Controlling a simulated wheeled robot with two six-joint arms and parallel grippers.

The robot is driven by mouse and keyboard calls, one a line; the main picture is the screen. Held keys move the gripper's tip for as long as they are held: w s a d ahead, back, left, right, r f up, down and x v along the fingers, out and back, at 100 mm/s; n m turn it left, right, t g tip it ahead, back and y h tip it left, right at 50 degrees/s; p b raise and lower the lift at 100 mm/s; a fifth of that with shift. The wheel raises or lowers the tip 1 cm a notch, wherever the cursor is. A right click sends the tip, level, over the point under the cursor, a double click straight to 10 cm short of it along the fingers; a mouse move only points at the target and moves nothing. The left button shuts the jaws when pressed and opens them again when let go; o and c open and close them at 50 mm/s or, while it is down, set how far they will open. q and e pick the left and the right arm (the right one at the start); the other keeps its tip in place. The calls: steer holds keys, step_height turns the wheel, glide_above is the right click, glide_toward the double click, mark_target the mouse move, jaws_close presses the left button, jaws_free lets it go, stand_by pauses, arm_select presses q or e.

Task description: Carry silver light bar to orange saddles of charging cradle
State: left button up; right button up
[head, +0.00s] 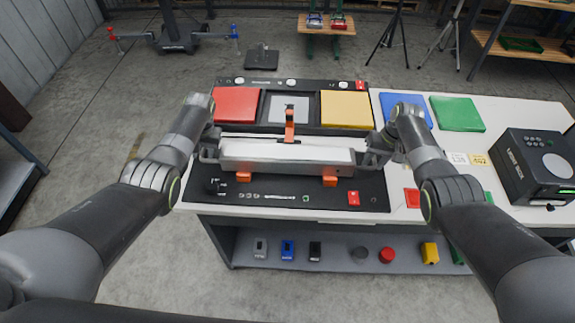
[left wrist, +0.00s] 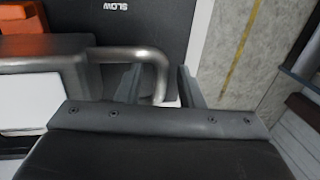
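The silver light bar (head: 287,156) lies level across the front of the bench, with a bent handle at each end. Two orange saddles (head: 244,177) (head: 330,181) show just below its front edge; whether the bar touches them I cannot tell. My left gripper (head: 208,145) is at the bar's left handle. In the left wrist view its fingers (left wrist: 158,90) stand on either side of the tubular handle (left wrist: 150,57), with a narrow gap visible. My right gripper (head: 378,145) is at the right handle; its fingers are too small to read.
An orange upright (head: 289,124) stands behind the bar. Red (head: 237,104) and yellow (head: 347,109) panels flank a grey square. Blue and green pads lie at the right, near a black box (head: 535,165). Several small items sit on the lower shelf (head: 330,250).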

steer(key=shift+r, duration=0.15)
arm_select(q)
step_height(320, 180, up, 12)
steer(key=d, duration=0.2)
steer(key=shift+d+f, duration=0.15)
steer(key=shift+f, duration=0.1)
arm_select(e)
step_height(320, 180, up, 12)
steer(key=d, duration=0.2)
steer(key=shift+d+f, duration=0.2)
arm_select(q)
steer(key=shift+s, duration=0.1)
